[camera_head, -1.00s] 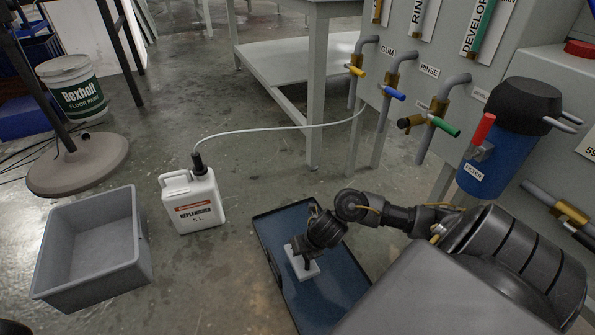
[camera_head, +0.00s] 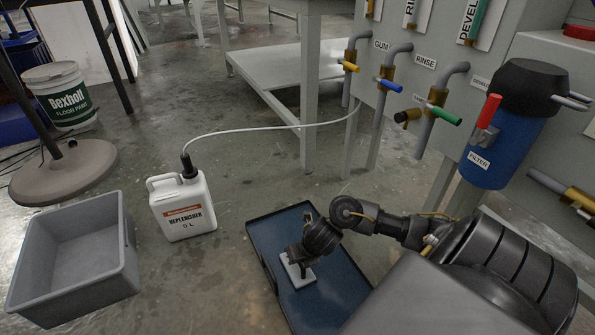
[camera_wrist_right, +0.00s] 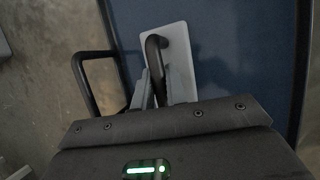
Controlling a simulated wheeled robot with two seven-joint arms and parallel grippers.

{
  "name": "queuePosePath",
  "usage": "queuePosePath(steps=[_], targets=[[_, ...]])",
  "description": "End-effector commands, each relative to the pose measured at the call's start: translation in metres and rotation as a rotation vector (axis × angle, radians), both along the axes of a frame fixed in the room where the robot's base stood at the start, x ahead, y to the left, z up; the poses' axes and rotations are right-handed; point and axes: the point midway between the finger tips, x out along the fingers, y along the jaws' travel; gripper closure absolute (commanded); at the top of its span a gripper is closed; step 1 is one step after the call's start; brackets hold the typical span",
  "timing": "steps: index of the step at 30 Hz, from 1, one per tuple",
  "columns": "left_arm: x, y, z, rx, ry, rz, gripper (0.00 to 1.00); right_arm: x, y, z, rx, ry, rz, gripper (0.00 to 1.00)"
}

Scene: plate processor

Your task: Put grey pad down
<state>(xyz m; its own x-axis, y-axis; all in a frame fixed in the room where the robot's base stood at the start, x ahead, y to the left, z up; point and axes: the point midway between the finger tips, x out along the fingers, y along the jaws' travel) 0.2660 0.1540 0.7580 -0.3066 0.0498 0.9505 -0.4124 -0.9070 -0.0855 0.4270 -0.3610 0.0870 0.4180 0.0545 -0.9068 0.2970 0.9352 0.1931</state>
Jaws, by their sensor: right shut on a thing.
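The grey pad (camera_head: 297,278) is a light, flat rectangular block with a dark bar handle on top. It also shows in the right wrist view (camera_wrist_right: 181,50). It is at the dark blue tray (camera_head: 327,298), over the tray's floor; I cannot tell whether it touches it. My right gripper (camera_head: 300,256) reaches down from the right and is shut on the pad's handle. In the right wrist view, the two fingers (camera_wrist_right: 165,88) are either side of the handle. The gripper hides part of the pad. My left gripper is not in view.
A white replenisher jug (camera_head: 186,212) with a hose stands left of the tray. A grey open bin (camera_head: 65,290) is farther left. The processor's valves and blue filter (camera_head: 500,145) stand behind my right arm. Bare floor lies between jug and tray.

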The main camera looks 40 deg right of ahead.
Motion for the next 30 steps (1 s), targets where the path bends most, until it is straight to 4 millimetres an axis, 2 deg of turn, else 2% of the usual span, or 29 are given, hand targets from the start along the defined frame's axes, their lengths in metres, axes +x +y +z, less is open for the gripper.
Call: queuePosePath(steps=[1,2,6,16,24,30], targets=[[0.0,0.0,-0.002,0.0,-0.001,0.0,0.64,0.0,0.0,-0.003,0.0,0.0,0.0,1.0],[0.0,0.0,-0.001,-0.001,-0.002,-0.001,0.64,0.0,0.0,-0.001,0.0,0.0,0.0,0.82],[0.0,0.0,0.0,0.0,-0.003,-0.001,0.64,0.0,0.0,-0.001,0.0,0.0,0.0,0.64],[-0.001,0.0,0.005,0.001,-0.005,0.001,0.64,0.0,0.0,0.004,0.0,0.0,0.0,0.64],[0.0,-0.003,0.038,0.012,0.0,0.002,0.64,-0.017,-0.002,0.044,0.0,0.0,0.001,0.64],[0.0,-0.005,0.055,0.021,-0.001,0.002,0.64,-0.028,-0.004,0.065,0.0,0.001,0.001,0.64]])
